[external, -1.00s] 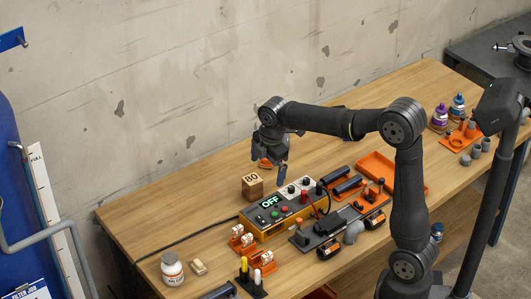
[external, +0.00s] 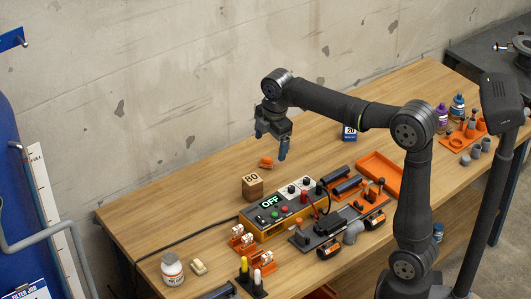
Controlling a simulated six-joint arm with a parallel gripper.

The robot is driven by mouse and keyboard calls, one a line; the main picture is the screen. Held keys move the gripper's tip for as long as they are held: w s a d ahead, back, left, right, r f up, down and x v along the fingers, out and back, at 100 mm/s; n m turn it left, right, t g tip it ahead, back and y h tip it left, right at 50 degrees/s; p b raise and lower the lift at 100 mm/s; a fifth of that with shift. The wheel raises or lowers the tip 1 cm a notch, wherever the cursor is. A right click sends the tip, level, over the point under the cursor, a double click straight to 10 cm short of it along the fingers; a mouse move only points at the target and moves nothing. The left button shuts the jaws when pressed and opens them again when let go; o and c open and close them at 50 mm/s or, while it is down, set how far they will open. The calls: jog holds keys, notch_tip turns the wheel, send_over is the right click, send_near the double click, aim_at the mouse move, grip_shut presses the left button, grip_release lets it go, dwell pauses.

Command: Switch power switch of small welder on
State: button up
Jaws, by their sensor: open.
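The small welder (external: 284,211) is a yellow and dark box on the wooden bench, with a grey panel of knobs at its back right. Its display (external: 269,202) reads "OFF". Green and red buttons and small black controls show on its top; which one is the power switch is too small to tell. My gripper (external: 270,150) is open and empty, pointing down. In the picture it hangs above and behind the welder, well clear of it.
A wooden block marked "80" (external: 252,187) stands behind the welder. A small orange piece (external: 266,162) lies beyond it. A dark fixture (external: 326,231) and an orange tray (external: 392,170) are to the right. White-capped orange holders (external: 243,238) stand in front. The back left bench is clear.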

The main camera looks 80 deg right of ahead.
jog(key=shift+f, duration=0.2)
jog(key=c, duration=0.7)
jog(key=f, duration=0.2)
jog(key=w+d+f, duration=0.1)
jog(key=f, duration=0.5)
jog(key=shift+w+d+f, duration=0.1)
jog(key=shift+w+d, duration=0.2)
jog(key=shift+w, duration=0.1)
jog(key=c, duration=1.1)
notch_tip(320, 180, down, 8)
jog(key=d, duration=0.1)
jog(key=shift+w, duration=0.35)
jog(key=shift+f, duration=0.1)
